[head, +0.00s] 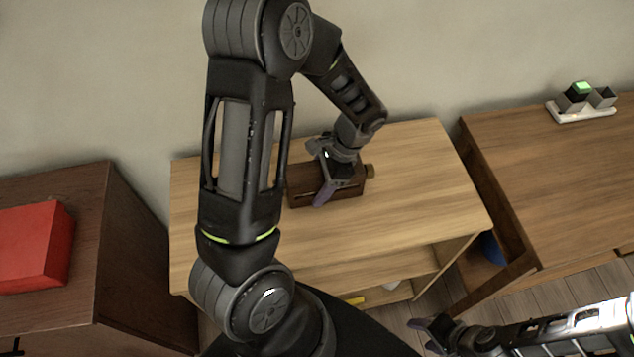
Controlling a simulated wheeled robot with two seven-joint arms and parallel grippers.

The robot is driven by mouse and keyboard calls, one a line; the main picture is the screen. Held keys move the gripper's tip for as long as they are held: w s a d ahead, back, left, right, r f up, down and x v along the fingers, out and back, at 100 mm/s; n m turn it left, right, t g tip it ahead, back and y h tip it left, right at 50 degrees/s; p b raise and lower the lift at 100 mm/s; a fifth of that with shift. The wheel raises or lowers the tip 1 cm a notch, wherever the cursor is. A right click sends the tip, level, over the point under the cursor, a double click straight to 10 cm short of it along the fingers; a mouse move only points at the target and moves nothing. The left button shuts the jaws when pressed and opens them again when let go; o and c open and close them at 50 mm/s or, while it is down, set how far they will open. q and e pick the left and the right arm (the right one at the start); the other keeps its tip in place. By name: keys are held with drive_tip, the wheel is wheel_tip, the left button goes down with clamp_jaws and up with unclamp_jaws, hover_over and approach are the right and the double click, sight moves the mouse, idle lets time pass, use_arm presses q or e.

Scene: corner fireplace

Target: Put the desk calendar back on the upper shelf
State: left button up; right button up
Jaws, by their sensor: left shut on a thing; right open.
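The desk calendar (301,186) is a dark brown wooden block with a round knob at its right end. It is at the top surface of the light wooden shelf unit (420,165), near the middle. I cannot tell whether it rests on the wood or hangs just above it. My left gripper (329,178) comes down over it from above and is shut on it, hiding its middle.
A dark cabinet with a red box (34,246) stands at the left. A wooden desk (560,170) at the right bears a white tray (586,112) with small blocks. A lower shelf board (385,272) shows below the top, with a yellow item (354,301) further down.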

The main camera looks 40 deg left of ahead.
use_arm(q)
drive_tip(key=shift+f, duration=0.15)
drive_tip(key=o, duration=1.8)
drive_tip(key=shift+c, duration=0.2)
drive_tip(key=shift+r, duration=0.25)
drive_tip(key=b+v, duration=0.1)
drive_tip(key=v, duration=1)
drive_tip(key=shift+w+d+r, duration=0.1)
drive_tip(key=shift+d+r, duration=0.05)
drive_tip(key=shift+r, duration=0.25)
